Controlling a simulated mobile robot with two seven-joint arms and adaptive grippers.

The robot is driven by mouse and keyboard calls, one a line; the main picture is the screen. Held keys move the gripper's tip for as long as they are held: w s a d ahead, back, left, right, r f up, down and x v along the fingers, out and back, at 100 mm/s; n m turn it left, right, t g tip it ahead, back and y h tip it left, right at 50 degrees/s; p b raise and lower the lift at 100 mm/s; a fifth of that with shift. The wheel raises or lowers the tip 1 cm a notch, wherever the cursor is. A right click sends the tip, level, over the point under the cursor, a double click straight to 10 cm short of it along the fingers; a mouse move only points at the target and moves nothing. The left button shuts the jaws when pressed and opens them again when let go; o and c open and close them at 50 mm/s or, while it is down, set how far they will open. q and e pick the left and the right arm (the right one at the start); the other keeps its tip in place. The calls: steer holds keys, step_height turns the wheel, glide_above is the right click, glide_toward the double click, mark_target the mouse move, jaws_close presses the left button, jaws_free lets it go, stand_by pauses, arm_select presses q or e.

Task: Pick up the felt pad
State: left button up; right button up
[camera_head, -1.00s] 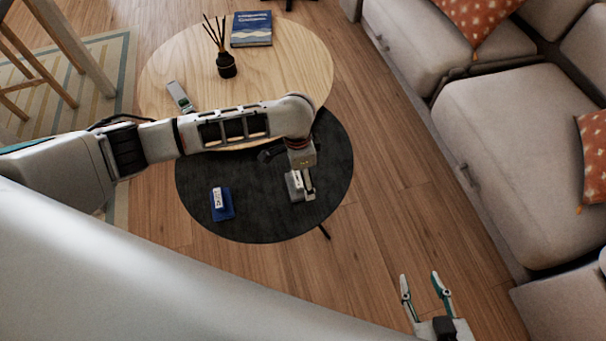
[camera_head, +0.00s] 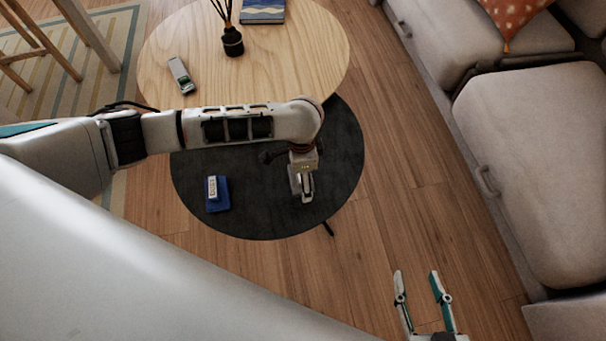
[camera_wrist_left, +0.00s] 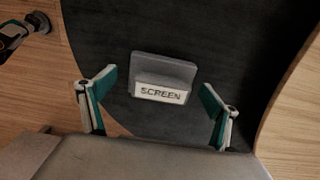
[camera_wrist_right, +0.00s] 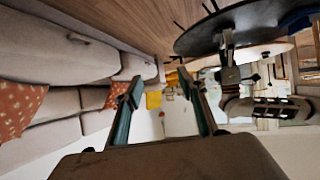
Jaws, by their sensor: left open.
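A grey pad-like block (camera_wrist_left: 165,68) with a white "SCREEN" label lies on the dark round table (camera_wrist_left: 225,30) in the left wrist view. My left gripper (camera_wrist_left: 160,85) is open above it, with one finger on either side and the block between and slightly beyond them. In the head view my left gripper (camera_head: 305,190) hangs over the right part of the dark table and hides most of the block. A blue pad (camera_head: 218,203) with a white label piece lies at the table's left. I cannot tell from its look which is felt. My right gripper (camera_head: 416,275) is open and empty over the floor.
A higher pale wooden table (camera_head: 300,45) overlaps the dark one. It holds a grey-and-green labelled item (camera_head: 181,75), a reed diffuser (camera_head: 232,42) and a blue book (camera_head: 263,10). A grey sofa (camera_head: 540,150) stands at the right; wooden floor lies between.

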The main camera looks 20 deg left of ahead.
arm_select(q)
steer(key=shift+w+r, duration=0.1)
steer(key=shift+r, duration=0.05)
steer(key=shift+c, duration=0.7)
steer(key=c, duration=1.1)
steer(key=shift+o, duration=0.2)
